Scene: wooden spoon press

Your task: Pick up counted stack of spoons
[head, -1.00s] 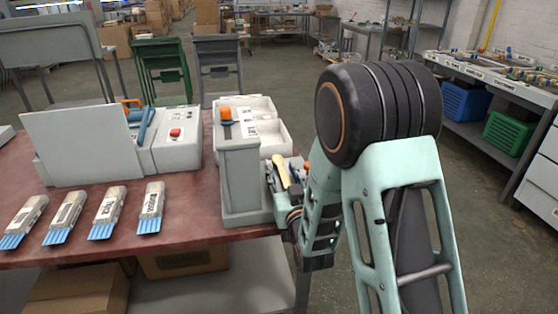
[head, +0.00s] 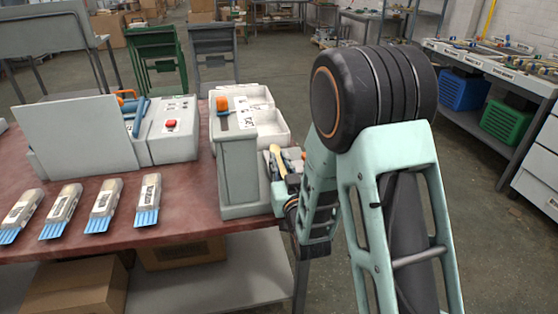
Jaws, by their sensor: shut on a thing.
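My gripper (head: 284,166) is at the right side of the grey press housing (head: 239,170), low beside a white open tray, and is partly hidden by the housing and my own arm. It is shut on a pale wooden piece (head: 276,155), which looks like the spoon stack. Only a short end of it shows, so I cannot count the spoons or tell whether they touch the surface below.
Several labelled packs with blue bristle-like ends (head: 103,206) lie in a row on the red-brown table (head: 185,208). A white machine with a red button (head: 171,125) and a flat panel (head: 82,137) stand behind. The white tray (head: 268,120) is behind the housing.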

